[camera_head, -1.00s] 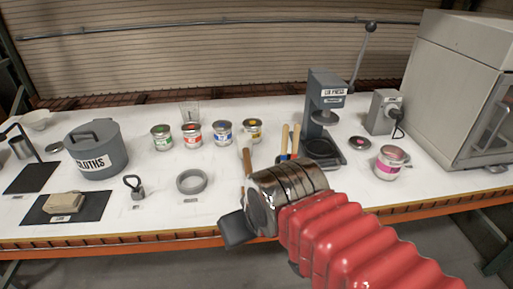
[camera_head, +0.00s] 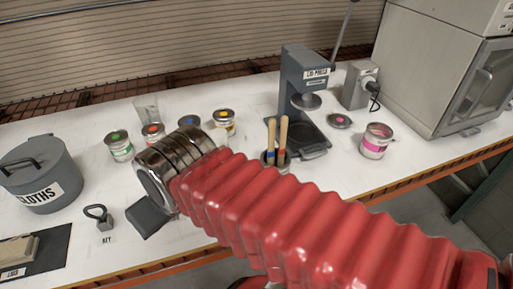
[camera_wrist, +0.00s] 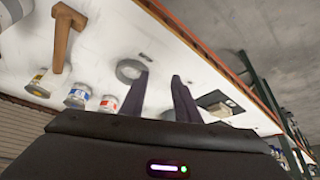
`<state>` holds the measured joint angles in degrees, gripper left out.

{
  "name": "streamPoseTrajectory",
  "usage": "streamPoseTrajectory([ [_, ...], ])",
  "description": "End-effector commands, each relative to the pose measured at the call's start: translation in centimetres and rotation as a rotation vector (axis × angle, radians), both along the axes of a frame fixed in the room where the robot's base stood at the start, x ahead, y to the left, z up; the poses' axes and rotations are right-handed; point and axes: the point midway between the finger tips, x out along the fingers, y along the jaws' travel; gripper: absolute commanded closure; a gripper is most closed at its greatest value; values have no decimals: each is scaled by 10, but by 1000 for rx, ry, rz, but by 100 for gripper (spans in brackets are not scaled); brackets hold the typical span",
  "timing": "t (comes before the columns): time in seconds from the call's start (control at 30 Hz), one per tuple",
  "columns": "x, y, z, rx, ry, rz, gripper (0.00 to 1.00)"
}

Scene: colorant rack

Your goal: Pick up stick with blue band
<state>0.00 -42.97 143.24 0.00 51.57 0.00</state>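Two light wooden sticks stand upright side by side in a small holder (camera_head: 265,160) near the middle of the table. The left one is the stick with the blue band (camera_head: 271,135); the right stick (camera_head: 283,136) has a reddish band. My gripper is left of them in the head view, mostly hidden behind my wrist, with a dark finger (camera_head: 149,216) showing. In the wrist view my gripper (camera_wrist: 160,92) has its two fingers apart with nothing held between them. The sticks are not visible there.
A press (camera_head: 300,85) stands behind the sticks. A pink-banded can (camera_head: 376,141) and large grey cabinet (camera_head: 440,70) are right. Several paint cans, a cloths bin (camera_head: 42,175) and a key (camera_head: 100,216) are left.

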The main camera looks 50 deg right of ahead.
Motion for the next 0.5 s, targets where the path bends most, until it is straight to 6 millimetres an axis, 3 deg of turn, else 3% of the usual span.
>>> streamPoseTrajectory([
  [0.5, 2, -4, 4, 8, 6, -31, 71],
])
